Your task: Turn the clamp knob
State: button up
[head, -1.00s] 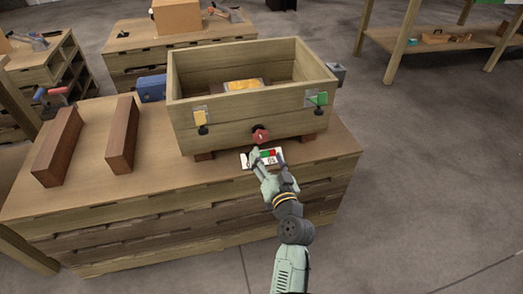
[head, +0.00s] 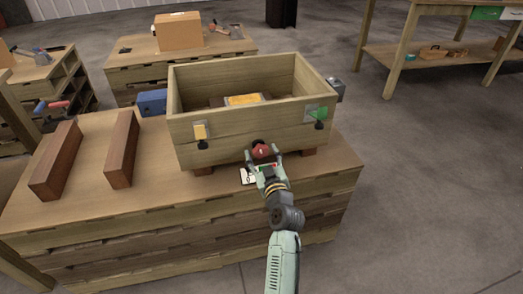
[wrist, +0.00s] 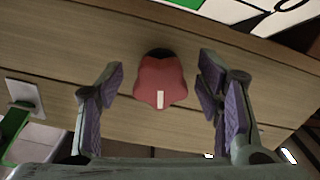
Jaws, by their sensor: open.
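The red clamp knob (head: 262,151) sits on the front wall of the wooden box (head: 215,149), low and right of its middle. In the wrist view the knob (wrist: 160,82) is star-shaped with a white mark on one lobe, pointing down in the picture. My gripper (head: 263,158) is in front of the knob. Gaps show between both pads and the knob.
A yellow tab (head: 200,131) and a green tab (head: 315,114) are on the box front. Two brown wooden bars (head: 122,150) (head: 56,160) and a blue block (head: 152,103) are left of the box.

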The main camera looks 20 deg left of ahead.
jog(key=shift+w+a, duration=0.35)
jog(key=shift+w, duration=0.1)
jog(key=c, duration=1.2)
